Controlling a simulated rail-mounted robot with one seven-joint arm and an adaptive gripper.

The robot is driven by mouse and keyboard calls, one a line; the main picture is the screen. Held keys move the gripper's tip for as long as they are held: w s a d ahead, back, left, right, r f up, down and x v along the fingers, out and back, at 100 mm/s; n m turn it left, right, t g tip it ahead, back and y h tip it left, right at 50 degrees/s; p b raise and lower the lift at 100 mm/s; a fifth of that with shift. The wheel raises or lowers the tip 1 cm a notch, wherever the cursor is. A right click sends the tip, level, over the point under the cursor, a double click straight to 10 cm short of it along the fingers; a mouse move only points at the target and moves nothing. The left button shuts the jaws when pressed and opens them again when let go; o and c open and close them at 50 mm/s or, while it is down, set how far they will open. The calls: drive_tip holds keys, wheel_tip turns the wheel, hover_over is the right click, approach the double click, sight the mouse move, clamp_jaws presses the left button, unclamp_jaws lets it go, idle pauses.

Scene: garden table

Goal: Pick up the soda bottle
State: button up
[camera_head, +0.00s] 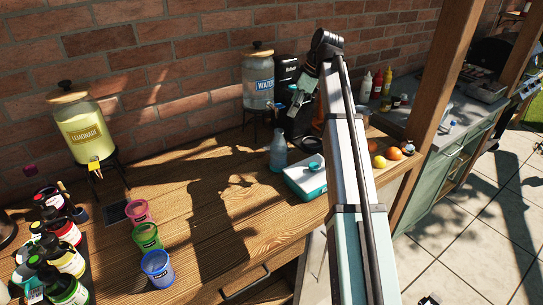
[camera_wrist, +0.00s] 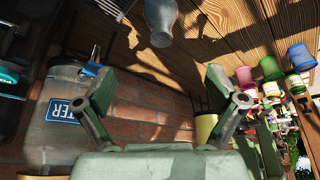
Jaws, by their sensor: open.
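A pale blue-grey bottle (camera_head: 278,152), which looks like the soda bottle, stands upright on the wooden table beside a white and teal box. It also shows at the top of the wrist view (camera_wrist: 160,20), upside down there and cut by the frame edge. My gripper (camera_head: 297,95) is above and slightly right of the bottle in the head view, close to the water dispenser. In the wrist view the two fingers of my gripper (camera_wrist: 160,82) are spread apart with nothing between them. The bottle is beyond the fingertips and apart from them.
The water dispenser (camera_head: 258,80) and a black machine (camera_head: 286,75) stand by the brick wall. The white and teal box (camera_head: 306,180) is right of the bottle. Cups (camera_head: 157,268), a lemonade dispenser (camera_head: 83,130) and several bottles are at left. The table middle is clear.

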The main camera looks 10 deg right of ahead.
sight(276, 140)
drive_tip(key=p+x, duration=0.3)
drive_tip(key=x, duration=0.8)
drive_tip(key=shift+s+f+p, duration=0.1)
drive_tip(key=shift+f+p, duration=0.05)
drive_tip(key=shift+p, duration=0.15)
drive_tip(key=p+x, duration=0.1)
drive_tip(key=x, duration=0.3)
drive_tip(key=shift+p, duration=0.3)
drive_tip(key=shift+c, duration=0.4)
clamp_jaws()
